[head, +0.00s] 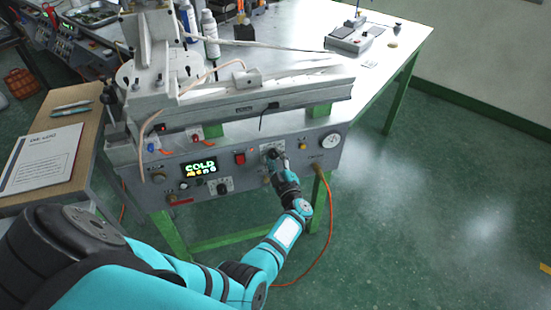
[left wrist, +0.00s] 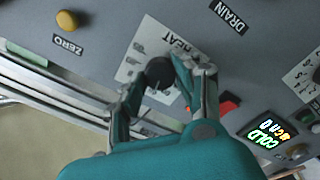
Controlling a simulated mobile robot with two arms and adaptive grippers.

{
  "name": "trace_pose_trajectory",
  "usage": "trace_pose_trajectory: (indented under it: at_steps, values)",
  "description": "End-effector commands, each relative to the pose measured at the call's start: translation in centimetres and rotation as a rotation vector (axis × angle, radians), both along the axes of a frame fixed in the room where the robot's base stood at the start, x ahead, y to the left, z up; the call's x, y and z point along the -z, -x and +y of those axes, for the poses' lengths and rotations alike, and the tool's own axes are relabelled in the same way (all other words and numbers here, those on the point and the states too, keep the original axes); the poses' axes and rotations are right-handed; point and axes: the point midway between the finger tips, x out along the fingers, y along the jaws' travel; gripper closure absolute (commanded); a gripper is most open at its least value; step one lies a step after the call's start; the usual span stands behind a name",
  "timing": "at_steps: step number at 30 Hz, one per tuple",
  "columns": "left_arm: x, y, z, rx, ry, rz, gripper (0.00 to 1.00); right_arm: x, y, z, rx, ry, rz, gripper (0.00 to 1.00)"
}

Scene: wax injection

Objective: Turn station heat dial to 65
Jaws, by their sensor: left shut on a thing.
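The heat dial (left wrist: 159,72) is a round black knob on a white scale plate marked HEAT (left wrist: 177,44) in the left wrist view. My left gripper (left wrist: 160,80) is shut on the dial, one finger on each side of it. The scale's numbers are partly covered and too blurred to read, so the setting cannot be told. The lit display (head: 200,168) reads COLD, with coloured symbols below. My right gripper is not in view.
A red button (head: 240,158) and another dial plate (head: 219,186) are left of my gripper on the panel. A yellow knob (left wrist: 67,20) marked ZERO is close by in the left wrist view. A round gauge (head: 331,141) is at the panel's right. An orange cable (head: 327,215) hangs to the floor.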

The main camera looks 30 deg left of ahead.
Motion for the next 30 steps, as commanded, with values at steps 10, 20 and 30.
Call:
trace_pose_trajectory:
  at_steps: [10,20,30]
  values:
    - [0.2,0.1,-0.1,0.001,0.004,0.003,0.57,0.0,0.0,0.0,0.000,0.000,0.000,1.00]
    - [0.1,0.0,0.0,0.000,0.002,-0.001,0.45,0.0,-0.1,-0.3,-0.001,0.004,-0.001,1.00]
    - [0.5,0.0,0.1,0.002,0.205,-0.252,0.45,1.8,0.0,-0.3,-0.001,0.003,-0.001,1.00]
